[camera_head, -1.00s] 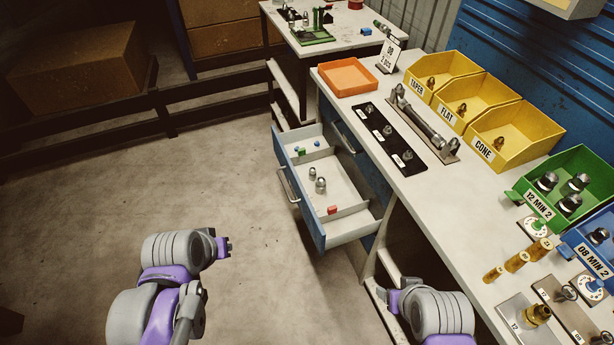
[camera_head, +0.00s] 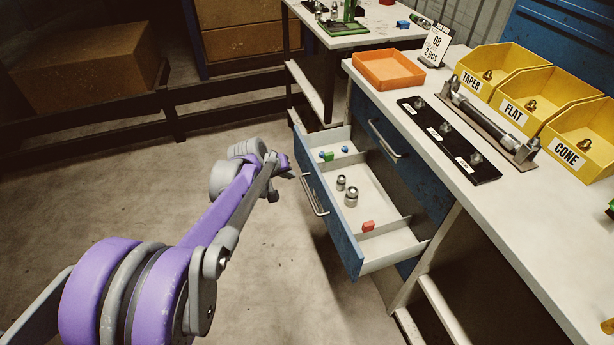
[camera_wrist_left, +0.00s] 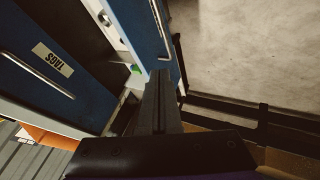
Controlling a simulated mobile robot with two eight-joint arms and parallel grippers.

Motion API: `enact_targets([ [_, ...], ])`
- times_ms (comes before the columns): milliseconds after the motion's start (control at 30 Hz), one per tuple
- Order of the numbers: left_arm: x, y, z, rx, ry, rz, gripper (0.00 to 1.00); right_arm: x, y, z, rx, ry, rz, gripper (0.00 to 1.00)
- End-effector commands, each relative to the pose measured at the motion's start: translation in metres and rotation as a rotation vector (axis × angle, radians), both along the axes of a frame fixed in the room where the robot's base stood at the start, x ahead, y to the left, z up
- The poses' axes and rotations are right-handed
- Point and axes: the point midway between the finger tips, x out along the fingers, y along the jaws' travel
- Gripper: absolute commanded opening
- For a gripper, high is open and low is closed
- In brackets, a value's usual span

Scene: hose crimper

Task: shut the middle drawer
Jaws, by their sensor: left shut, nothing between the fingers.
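The middle drawer (camera_head: 335,215) stands open, pulled out from the blue cabinet under the bench. Its blue front carries a long silver handle (camera_head: 313,190). Inside are two metal fittings, a red block and small green and blue blocks. My left gripper (camera_head: 281,180) is just left of the drawer front, near its far end, and looks apart from it. In the left wrist view its fingers (camera_wrist_left: 159,95) are shut and empty, pointing along the open drawer's blue front (camera_wrist_left: 140,28). My right gripper is out of view.
The closed drawer above has a handle (camera_head: 385,140) and, in the left wrist view, a TAGS label (camera_wrist_left: 53,60). The bench top (camera_head: 440,85) holds an orange tray (camera_head: 388,70), a black fitting strip (camera_head: 447,140) and yellow bins (camera_head: 525,100). The floor left of the drawer is clear.

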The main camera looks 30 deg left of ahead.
Motion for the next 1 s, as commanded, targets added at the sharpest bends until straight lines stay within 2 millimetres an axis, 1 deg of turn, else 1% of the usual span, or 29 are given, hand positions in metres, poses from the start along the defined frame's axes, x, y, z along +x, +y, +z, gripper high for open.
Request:
enact_targets([
  [33,0.005,-0.001,-0.009,0.0,0.001,-0.001,0.0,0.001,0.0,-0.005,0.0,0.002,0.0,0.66],
  [300,0.04,-0.002,-0.056,0.0,0.002,-0.003,0.0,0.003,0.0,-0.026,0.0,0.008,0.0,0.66],
  [433,0.055,-0.003,-0.076,0.001,0.001,-0.003,0.0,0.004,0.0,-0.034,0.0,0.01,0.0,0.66],
  [500,0.065,-0.013,-0.072,0.0,0.0,-0.004,0.0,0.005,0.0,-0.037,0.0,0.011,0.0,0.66],
  [700,0.08,-0.026,-0.071,0.0,0.001,-0.002,0.0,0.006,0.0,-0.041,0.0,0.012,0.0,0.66],
  [1000,0.083,-0.029,-0.07,0.0,0.001,-0.001,0.0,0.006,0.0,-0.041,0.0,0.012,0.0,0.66],
])
